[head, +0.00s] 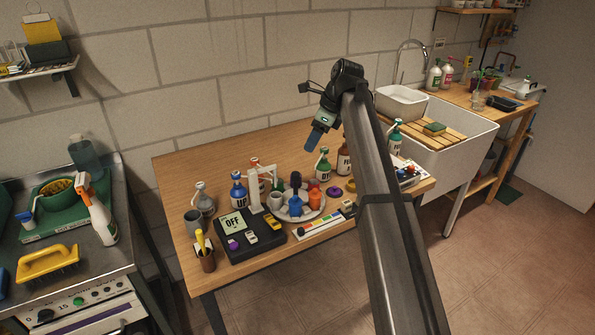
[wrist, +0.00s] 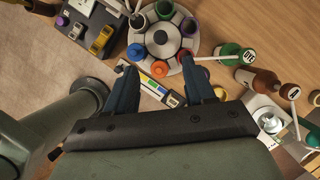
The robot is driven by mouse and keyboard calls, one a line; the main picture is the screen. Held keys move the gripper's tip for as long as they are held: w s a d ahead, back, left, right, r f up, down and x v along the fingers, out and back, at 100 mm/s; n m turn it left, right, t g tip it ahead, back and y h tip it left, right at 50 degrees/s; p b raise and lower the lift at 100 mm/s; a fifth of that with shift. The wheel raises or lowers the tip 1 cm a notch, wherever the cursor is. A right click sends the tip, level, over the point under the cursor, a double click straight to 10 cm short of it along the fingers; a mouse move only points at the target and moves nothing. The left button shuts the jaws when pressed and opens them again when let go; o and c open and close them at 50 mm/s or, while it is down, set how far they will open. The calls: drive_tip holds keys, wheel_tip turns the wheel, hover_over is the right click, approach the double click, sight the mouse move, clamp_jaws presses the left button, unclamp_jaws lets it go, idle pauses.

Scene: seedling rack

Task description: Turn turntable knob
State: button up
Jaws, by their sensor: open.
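The turntable (head: 313,213) is a round pale grey tray near the front of the wooden table, holding several coloured cups. In the wrist view the turntable (wrist: 178,65) shows from above, with a grey round knob (wrist: 160,38) at its centre and the cups ringed around it. My gripper (head: 315,143) is open and empty, well above the table. In the wrist view its two blue fingers (wrist: 158,78) are spread, with the orange cup and turntable rim showing between them.
A dark box (head: 262,246) with an OFF display stands left of the turntable. A strip with coloured blocks (head: 318,226) lies in front. Several pump bottles (head: 323,163) stand behind and to the right. The back left of the table (head: 190,165) is clear.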

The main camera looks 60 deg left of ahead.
sight(296, 173)
drive_tip(key=x, duration=1.3)
drive_tip(key=shift+f, duration=0.1)
drive_tip(key=shift+c, duration=0.5)
clamp_jaws()
